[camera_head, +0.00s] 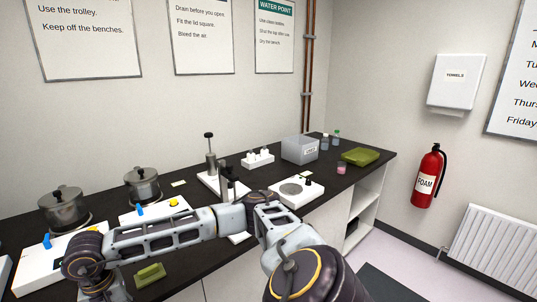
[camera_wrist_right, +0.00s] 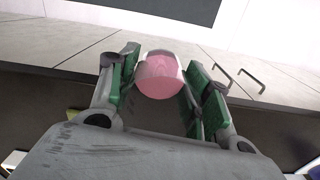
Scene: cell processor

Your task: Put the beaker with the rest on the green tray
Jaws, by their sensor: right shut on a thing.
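My right gripper (camera_wrist_right: 160,78) shows in the right wrist view, its two green-padded fingers on either side of a beaker (camera_wrist_right: 158,76) with pink contents. It is shut on the beaker. In the head view my right arm crosses the bench front to the left; its gripper and the held beaker are out of that picture. The green tray (camera_head: 362,156) lies at the far right end of the dark bench. A small pink vessel (camera_head: 341,169) stands just in front of the tray, apart from it. My left gripper is not in view.
A grey bin (camera_head: 300,150) and two small bottles (camera_head: 325,143) stand left of the tray. A white plate device (camera_head: 297,191), a stand device (camera_head: 211,166) and two metal pots (camera_head: 142,183) line the bench. A green block (camera_head: 150,275) lies near the front left.

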